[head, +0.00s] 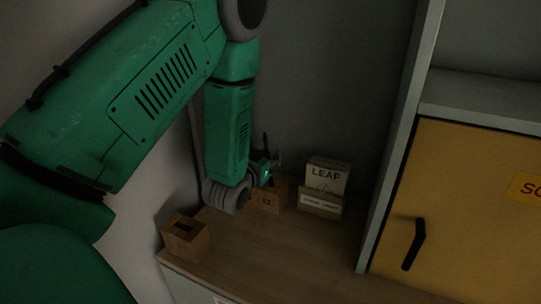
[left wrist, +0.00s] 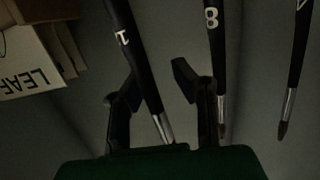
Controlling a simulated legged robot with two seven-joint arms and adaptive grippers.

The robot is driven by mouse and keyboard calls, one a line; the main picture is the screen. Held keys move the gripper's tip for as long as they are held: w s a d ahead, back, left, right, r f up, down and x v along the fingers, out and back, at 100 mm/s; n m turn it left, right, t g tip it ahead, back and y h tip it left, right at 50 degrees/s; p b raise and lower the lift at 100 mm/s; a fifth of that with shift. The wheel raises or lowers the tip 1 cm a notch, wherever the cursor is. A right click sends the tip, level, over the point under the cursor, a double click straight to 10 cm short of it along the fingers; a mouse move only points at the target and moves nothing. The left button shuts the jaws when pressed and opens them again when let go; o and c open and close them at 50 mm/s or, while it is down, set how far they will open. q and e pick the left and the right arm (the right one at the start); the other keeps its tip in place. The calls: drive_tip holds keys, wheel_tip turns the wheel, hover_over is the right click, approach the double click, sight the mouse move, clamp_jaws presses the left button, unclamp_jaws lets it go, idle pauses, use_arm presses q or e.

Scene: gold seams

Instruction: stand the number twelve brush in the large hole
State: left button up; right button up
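In the left wrist view, seen upside down, a black-handled brush (left wrist: 137,55) with a white mark that looks like 12 runs between the fingers of my left gripper (left wrist: 158,80). The fingers stand apart, wider than the handle, so it does not look clamped. The brush's metal collar shows near the palm; its bristles are hidden. In the head view my left gripper (head: 266,168) is dark and small above a wooden block (head: 268,198) with a small, unclear label. A nearer wooden block (head: 187,240) has a dark opening in its top. My right gripper is not in view.
Brushes marked 8 (left wrist: 212,45) and, partly cut off, perhaps 4 (left wrist: 296,60) stand beside it. A LEAF packet (head: 327,173) sits in a wooden holder (head: 320,205) to the right. A yellow cabinet door (head: 465,200) is further right. The wooden top (head: 270,245) is clear in front.

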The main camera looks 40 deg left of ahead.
use_arm(q)
drive_tip(key=shift+s, duration=0.15)
drive_tip(key=f+v, duration=0.1)
drive_tip(key=v, duration=0.6)
drive_tip(key=shift+r, duration=0.4)
drive_tip(key=shift+r, duration=0.1)
idle(0.4)
